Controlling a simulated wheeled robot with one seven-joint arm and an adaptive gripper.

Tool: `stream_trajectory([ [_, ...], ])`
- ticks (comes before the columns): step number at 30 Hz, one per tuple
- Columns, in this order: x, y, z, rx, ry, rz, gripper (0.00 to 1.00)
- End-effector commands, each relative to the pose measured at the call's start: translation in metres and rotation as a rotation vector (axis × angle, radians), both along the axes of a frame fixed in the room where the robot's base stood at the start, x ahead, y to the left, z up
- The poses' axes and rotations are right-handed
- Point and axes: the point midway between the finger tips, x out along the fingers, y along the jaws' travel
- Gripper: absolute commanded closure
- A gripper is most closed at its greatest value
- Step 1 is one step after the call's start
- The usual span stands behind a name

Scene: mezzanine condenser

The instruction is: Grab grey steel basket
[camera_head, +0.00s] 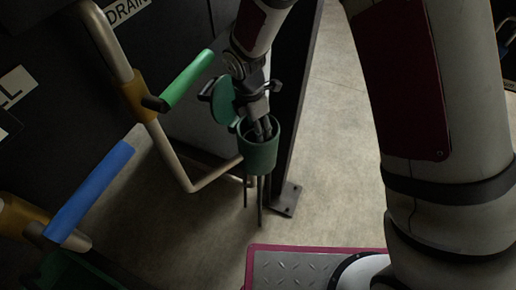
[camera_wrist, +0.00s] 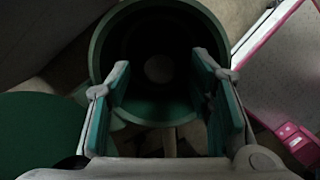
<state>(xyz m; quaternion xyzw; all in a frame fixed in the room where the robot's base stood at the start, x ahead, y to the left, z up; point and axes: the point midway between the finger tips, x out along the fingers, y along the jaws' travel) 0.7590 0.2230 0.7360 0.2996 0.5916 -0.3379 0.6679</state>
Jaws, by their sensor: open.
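A green round pot with an open top (camera_head: 259,150) stands on thin legs in the head view. Its round green lid (camera_head: 222,101) hangs open at its left side. My gripper (camera_head: 263,128) points down into the mouth of the pot. In the wrist view, the two fingers (camera_wrist: 163,80) are apart, with nothing seen between them, over the dark inside of the green pot (camera_wrist: 197,14). A pale round spot (camera_wrist: 159,68) shows deep inside. I cannot make out a grey steel basket; the inside is too dark to tell whether the spot belongs to one.
A green-handled lever (camera_head: 187,80) and a blue-handled lever (camera_head: 90,190) on pipework stand left of the pot. A dark upright post with a foot plate (camera_head: 287,199) is close behind it. The floor (camera_head: 335,150) to the right is clear.

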Motion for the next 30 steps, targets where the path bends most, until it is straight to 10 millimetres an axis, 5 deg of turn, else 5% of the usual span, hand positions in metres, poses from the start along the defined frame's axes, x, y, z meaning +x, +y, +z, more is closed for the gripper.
stream_trajectory([
  [6,0.002,-0.003,-0.033,-0.002,0.002,0.0,0.52],
  [16,0.003,-0.004,-0.038,0.0,0.0,0.0,0.52],
  [23,0.003,-0.004,-0.038,0.0,0.0,0.0,1.0],
  [30,0.003,-0.004,-0.038,0.001,-0.001,0.0,1.0],
])
